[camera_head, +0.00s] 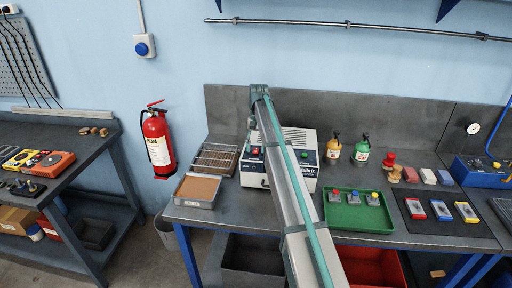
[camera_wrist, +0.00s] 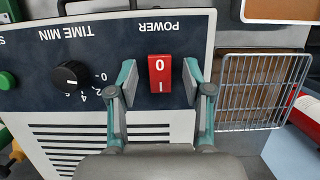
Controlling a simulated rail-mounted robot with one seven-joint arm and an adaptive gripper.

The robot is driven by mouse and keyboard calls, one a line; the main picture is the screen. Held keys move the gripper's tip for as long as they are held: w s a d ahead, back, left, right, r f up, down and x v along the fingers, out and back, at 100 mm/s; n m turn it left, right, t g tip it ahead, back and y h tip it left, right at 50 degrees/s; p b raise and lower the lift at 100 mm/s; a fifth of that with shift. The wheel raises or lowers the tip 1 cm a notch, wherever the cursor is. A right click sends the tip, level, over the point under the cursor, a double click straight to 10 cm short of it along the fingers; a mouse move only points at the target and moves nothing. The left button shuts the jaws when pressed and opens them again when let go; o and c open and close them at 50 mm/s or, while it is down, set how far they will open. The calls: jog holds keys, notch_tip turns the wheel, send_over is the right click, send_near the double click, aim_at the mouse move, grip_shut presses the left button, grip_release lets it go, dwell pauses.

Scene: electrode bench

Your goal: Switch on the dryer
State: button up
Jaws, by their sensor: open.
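The dryer (camera_head: 309,184) is a pale box with a dark front panel, standing on the bench behind my arm, which hides part of it. In the wrist view its panel (camera_wrist: 110,40) appears upside down. A red rocker power switch (camera_wrist: 159,82) marked 0 and I sits under the word POWER; which way it is pressed I cannot tell. My gripper (camera_wrist: 160,80) is open, with one finger on each side of the switch. Whether the fingers touch the panel is unclear. A black TIME MIN knob (camera_wrist: 71,75) and part of a green button (camera_wrist: 6,80) show beside it.
A wire rack (camera_head: 215,158) and a tray with a brown surface (camera_head: 198,189) lie left of the dryer. Two bottles (camera_head: 347,147) stand to its right, with a green tray (camera_head: 345,214) in front of them. A fire extinguisher (camera_head: 158,142) hangs on the wall.

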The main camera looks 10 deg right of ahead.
jog(key=shift+w+r, duration=0.2)
jog(key=shift+r, duration=0.25)
jog(key=w+d, duration=0.1)
jog(key=w, duration=0.2)
jog(key=w+d, duration=0.1)
jog(key=w, duration=0.3)
jog(key=w+d, duration=0.2)
jog(key=w, duration=0.2)
jog(key=shift+w+r, duration=0.15)
jog(key=shift+w, duration=0.05)
jog(key=shift+s, duration=0.1)
